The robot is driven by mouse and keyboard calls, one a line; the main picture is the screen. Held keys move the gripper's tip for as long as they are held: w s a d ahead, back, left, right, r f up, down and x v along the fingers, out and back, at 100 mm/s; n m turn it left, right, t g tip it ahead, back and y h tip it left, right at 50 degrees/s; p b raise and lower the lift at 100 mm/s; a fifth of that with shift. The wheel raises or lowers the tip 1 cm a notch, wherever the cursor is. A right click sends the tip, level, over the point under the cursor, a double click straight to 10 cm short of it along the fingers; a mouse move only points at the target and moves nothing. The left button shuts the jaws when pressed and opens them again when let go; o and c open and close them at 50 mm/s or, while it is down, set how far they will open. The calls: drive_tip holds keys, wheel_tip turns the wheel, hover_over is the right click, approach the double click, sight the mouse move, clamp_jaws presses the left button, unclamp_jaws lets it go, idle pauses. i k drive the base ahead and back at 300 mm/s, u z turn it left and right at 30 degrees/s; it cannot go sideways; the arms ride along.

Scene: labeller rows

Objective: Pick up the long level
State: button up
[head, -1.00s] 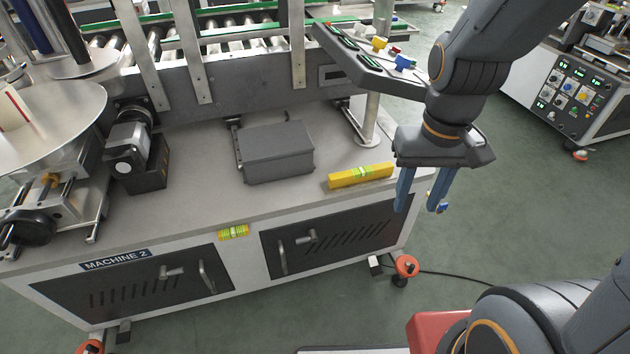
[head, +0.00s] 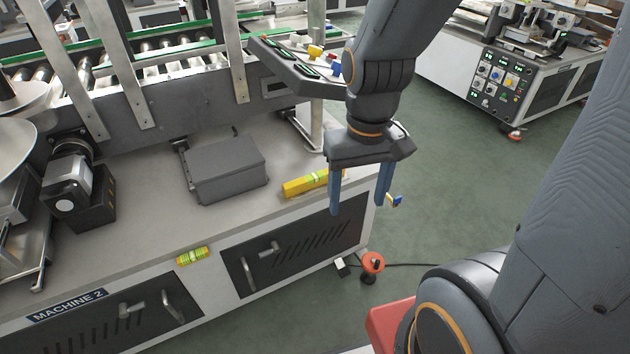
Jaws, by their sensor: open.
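The long level (head: 304,185) is a yellow bar with a green vial. It lies on the grey machine table near its front right edge, and its right end is partly hidden behind my gripper's left finger. My gripper (head: 357,205) points downward with its two blue fingers apart and nothing between them. In the picture it is just right of the level, by the table's right corner.
A grey box (head: 225,168) stands on the table left of the long level. A tilted control panel (head: 300,65) on a post (head: 317,125) is behind my gripper. A motor (head: 72,185) stands at left. Open green floor lies to the right.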

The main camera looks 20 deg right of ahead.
sight(310, 181)
drive_tip(key=k, duration=1.25)
drive_tip(key=u, duration=0.8)
drive_tip(key=i, duration=0.6)
drive_tip(key=u, duration=0.55)
drive_tip(key=i, duration=0.65)
drive_tip(key=z, duration=0.85)
drive_tip(key=i, duration=0.6)
drive_tip(key=z, duration=0.7)
